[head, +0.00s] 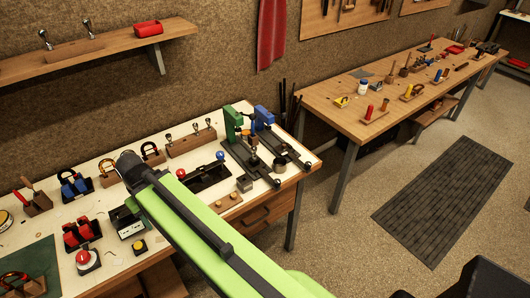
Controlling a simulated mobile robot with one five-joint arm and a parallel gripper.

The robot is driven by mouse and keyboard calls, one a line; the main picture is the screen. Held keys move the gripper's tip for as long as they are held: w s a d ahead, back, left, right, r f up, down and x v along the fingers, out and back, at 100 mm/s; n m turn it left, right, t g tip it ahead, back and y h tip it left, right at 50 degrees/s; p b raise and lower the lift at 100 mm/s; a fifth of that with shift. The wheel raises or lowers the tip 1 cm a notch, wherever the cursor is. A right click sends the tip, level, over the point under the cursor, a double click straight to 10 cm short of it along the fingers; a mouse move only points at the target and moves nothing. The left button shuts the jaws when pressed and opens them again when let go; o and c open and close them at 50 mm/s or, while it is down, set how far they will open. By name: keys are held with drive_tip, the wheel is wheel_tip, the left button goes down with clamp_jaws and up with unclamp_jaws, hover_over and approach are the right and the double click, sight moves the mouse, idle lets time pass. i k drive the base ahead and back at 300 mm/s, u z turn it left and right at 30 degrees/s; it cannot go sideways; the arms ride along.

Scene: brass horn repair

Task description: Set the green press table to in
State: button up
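The green press (231,122) stands upright at the back right of the white-topped bench (215,141), against the wall side. Its dark base runs toward the front right and ends in a black knob (277,183). Whether its table is in or out is too small to tell. The blue press (264,116) stands just right of it, with a similar dark base and black knob (308,166). My gripper (131,167) is the dark end of my lime green arm, over the bench left of the green press and apart from it. Its fingers are not clear.
Red and blue holders crowd the left. A wooden workbench (345,108) with tools stands right. The floor between is open.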

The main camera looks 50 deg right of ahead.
sight(257, 165)
drive_tip(key=z, duration=1.7)
drive_tip(key=k, duration=1.2)
drive_tip(key=u, duration=0.55)
drive_tip(key=i, duration=1.5)
drive_tip(key=u, duration=0.05)
drive_tip(key=k, duration=0.5)
